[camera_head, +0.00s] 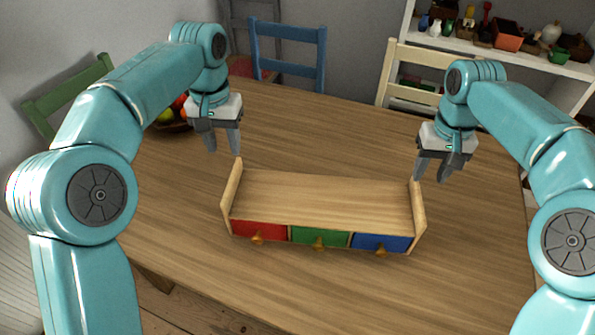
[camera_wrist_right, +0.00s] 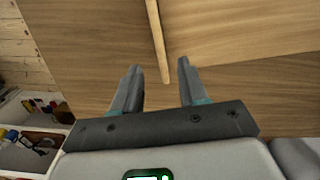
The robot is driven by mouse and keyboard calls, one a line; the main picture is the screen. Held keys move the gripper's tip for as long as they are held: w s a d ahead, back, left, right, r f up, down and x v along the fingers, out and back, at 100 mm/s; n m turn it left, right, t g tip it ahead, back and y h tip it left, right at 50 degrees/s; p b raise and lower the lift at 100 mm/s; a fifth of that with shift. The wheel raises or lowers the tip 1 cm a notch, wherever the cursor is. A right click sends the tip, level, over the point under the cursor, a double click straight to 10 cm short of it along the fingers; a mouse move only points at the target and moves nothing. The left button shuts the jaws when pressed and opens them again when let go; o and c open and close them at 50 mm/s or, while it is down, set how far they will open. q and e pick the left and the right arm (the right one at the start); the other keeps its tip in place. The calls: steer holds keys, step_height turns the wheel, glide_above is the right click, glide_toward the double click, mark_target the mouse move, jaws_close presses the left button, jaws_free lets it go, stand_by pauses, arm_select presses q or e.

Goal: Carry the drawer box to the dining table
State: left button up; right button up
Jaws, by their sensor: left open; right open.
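The drawer box (camera_head: 320,200) is a light wooden box with raised end panels and red, green and blue drawer fronts with round knobs. It rests upright on the wooden dining table (camera_head: 180,250), near its front edge. My left gripper (camera_head: 225,148) is open and empty, above the table just behind the box's left end. My right gripper (camera_head: 432,178) is open and empty, beside and above the box's right end panel. In the right wrist view, the open fingers (camera_wrist_right: 160,85) point toward the thin top edge of an end panel (camera_wrist_right: 157,40), which lies between them without being gripped.
A bowl of fruit (camera_head: 172,122) stands at the table's left, partly behind my left arm. Blue (camera_head: 288,50), green (camera_head: 70,95) and cream (camera_head: 415,65) chairs stand around the table. A white shelf (camera_head: 490,52) with pots is at the back right. The tabletop behind the box is clear.

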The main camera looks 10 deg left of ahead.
steer(key=shift+r, duration=1.75)
